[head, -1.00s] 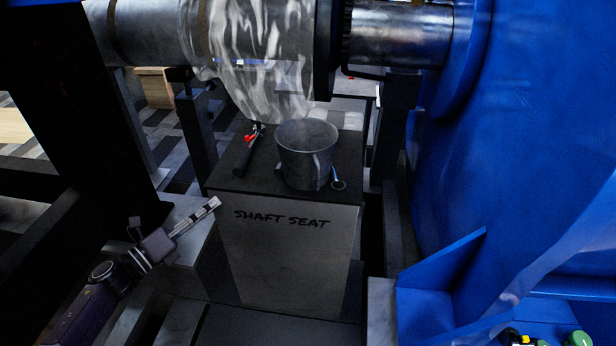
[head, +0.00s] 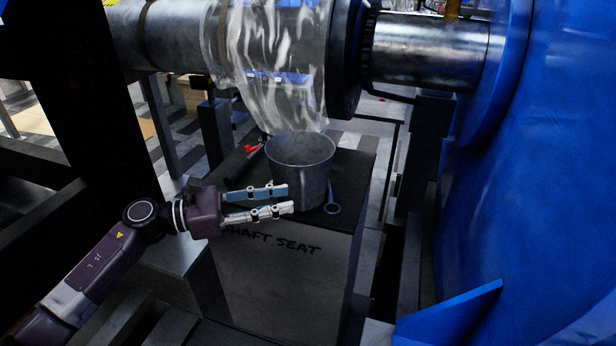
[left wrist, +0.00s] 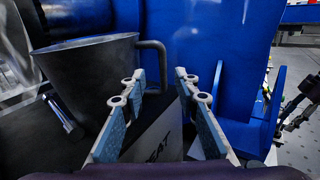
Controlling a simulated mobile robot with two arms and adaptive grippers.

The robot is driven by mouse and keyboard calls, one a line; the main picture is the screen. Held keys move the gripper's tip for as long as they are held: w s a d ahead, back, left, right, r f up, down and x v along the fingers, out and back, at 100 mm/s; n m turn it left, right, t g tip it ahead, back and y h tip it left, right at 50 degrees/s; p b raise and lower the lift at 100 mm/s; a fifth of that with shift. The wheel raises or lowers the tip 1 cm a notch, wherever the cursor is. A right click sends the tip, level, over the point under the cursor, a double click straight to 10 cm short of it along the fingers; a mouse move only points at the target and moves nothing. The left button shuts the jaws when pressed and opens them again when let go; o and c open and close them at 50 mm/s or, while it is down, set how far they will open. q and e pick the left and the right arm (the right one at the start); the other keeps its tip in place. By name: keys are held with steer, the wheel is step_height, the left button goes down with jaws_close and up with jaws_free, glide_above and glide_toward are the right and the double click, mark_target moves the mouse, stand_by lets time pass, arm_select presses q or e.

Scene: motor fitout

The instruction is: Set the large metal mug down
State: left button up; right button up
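The large metal mug (head: 302,163) stands upright on the dark top of the block marked SHAFT SEAT (head: 345,190). In the left wrist view the mug (left wrist: 85,80) is at the left, with its handle (left wrist: 155,52) toward the middle, beyond the fingers. My left gripper (head: 290,198) is in front of the mug, to its lower left in the head view. Its two fingers are apart with nothing between them; the gap also shows in the left wrist view (left wrist: 157,80). I cannot tell whether a finger touches the mug. My right gripper is not in view.
A ring-ended tool (head: 332,208) lies right of the mug, and a red-and-black tool (head: 247,155) lies left of it. A metal shaft with clear wrapping (head: 270,60) runs above. A big blue housing (head: 545,170) fills the right. A black post (head: 85,110) stands left.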

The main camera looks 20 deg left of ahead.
mark_target(304, 207)
arm_select(q)
steer(key=x, duration=0.5)
steer(key=shift+d+f, duration=0.2)
steer(key=shift+d, duration=0.25)
jaws_close()
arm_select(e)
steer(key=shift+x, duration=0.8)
